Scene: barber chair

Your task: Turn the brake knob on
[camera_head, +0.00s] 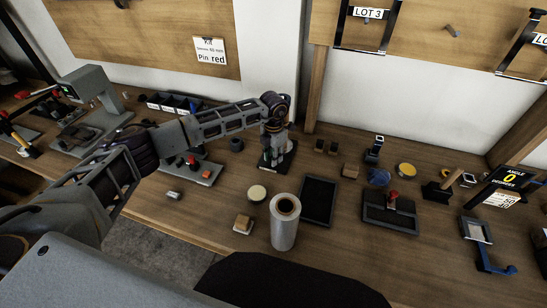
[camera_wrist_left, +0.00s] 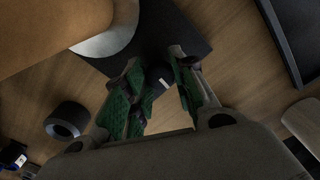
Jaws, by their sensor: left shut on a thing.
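My left gripper (camera_head: 274,158) points down over a small black-based device (camera_head: 286,163) near the middle of the bench in the head view. In the left wrist view, the green-padded fingers of the gripper (camera_wrist_left: 157,72) are on both sides of a small dark knob (camera_wrist_left: 160,79) with a white mark. The gripper is shut on this knob, beside the black base (camera_wrist_left: 165,30). A pale round part stands on the base. The fingers hide much of the knob, and I cannot read its setting. My right gripper is not in view.
A dark ring (camera_head: 236,144) stands left of the device. A black tray (camera_head: 318,200), a pale roll (camera_head: 285,222) and a round pale disc (camera_head: 257,193) lie nearer. A grey plate with red parts (camera_head: 194,171) is at the left.

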